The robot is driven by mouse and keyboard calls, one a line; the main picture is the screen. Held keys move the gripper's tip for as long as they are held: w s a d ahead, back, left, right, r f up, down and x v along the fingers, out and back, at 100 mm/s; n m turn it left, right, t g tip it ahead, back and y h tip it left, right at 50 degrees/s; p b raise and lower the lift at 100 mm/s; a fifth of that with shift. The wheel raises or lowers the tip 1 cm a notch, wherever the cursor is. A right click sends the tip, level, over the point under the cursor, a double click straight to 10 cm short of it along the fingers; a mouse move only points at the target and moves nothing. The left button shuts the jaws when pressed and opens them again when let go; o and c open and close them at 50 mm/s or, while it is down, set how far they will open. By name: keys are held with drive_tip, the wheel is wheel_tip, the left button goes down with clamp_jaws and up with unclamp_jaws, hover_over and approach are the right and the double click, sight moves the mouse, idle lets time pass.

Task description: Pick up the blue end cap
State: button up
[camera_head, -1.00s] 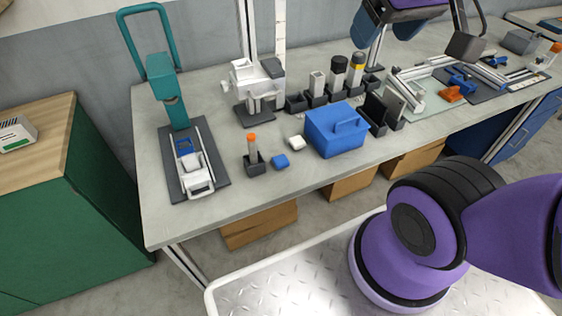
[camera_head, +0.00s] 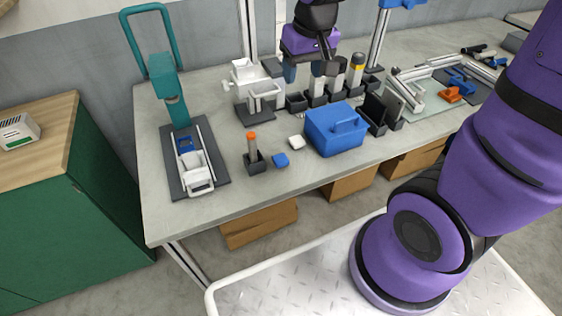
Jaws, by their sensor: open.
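A small blue block-like piece (camera_head: 281,160), which looks like the blue end cap, lies on the grey workbench (camera_head: 230,190) near its front edge. It sits between a dark holder with an orange-topped stick (camera_head: 252,150) and a blue box. My gripper (camera_head: 308,68) is at the top middle of the head view, above the back of the bench, well behind and above the blue piece. Its jaws are open and I see nothing held between them. The gripper partly hides the row of dark holders behind the box.
A small white piece (camera_head: 297,143) lies close beside the blue piece. A teal press (camera_head: 172,95) on a dark base is at the left. A white device (camera_head: 252,88) stands behind.

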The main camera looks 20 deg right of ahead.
drive_tip(key=g, duration=0.2)
approach(280, 158)
drive_tip(key=f, duration=0.3)
drive_tip(key=shift+s+a+f, duration=0.1)
drive_tip(key=shift+a+f, duration=0.1)
drive_tip(key=shift+f, duration=3)
drive_tip(key=c, duration=0.7)
